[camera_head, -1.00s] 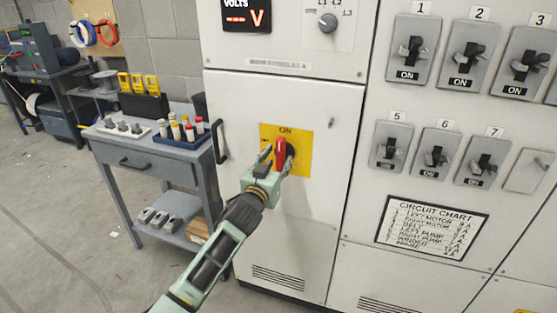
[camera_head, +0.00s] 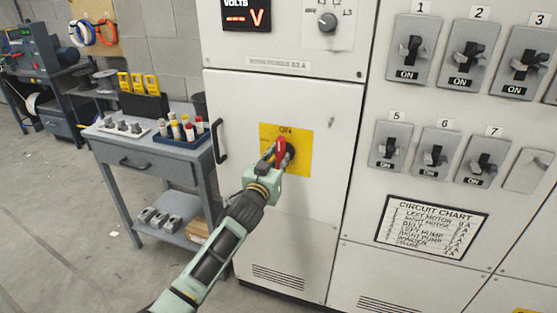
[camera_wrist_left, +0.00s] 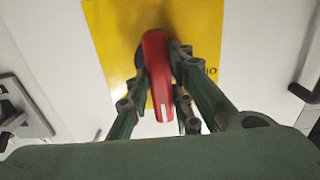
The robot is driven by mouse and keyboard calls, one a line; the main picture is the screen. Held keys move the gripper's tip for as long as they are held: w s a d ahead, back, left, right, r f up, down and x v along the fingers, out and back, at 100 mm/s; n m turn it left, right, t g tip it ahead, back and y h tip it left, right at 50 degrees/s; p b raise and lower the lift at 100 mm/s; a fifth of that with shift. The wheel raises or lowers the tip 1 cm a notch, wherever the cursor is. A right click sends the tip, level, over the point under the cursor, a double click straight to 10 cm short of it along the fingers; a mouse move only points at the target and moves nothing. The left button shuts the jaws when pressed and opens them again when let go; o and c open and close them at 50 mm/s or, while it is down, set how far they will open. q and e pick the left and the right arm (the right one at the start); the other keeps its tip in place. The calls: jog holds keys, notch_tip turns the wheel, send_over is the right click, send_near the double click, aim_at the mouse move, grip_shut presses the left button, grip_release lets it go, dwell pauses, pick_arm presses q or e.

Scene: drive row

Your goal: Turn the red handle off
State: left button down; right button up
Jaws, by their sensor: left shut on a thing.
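The red handle (camera_head: 281,151) stands out from a yellow plate (camera_head: 301,159) marked ON, on the white cabinet door. In the head view it points up and tilts slightly left. My left gripper (camera_head: 276,160) is at the handle and partly covers it. The left wrist view shows the red handle (camera_wrist_left: 158,75) between the two fingers of my left gripper (camera_wrist_left: 160,107), which is shut on it. The yellow plate (camera_wrist_left: 112,30) shows behind. My right gripper is in neither view.
A grey cart (camera_head: 152,168) with a blue tray (camera_head: 184,139) stands left of the cabinet. A black door handle (camera_head: 219,142) is left of the plate. Several grey switches fill the panel at right, above a circuit chart (camera_head: 432,227).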

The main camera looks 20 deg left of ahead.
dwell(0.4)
pick_arm(q)
jog(key=shift+n, duration=0.4)
jog(key=n+p, duration=0.1)
jog(key=n, duration=0.3)
jog(key=shift+a+p, duration=0.1)
jog(key=shift+p, duration=0.2)
jog(key=n+p, duration=0.1)
jog(key=n, duration=0.3)
jog(key=shift+a, duration=0.1)
jog(key=n, duration=0.2)
jog(key=n+p, duration=0.1)
jog(key=n, duration=0.2)
jog(key=shift+a+f, duration=0.1)
jog(key=shift+f, duration=0.1)
jog(key=shift+f+n, duration=0.1)
jog(key=shift+n, duration=1.9)
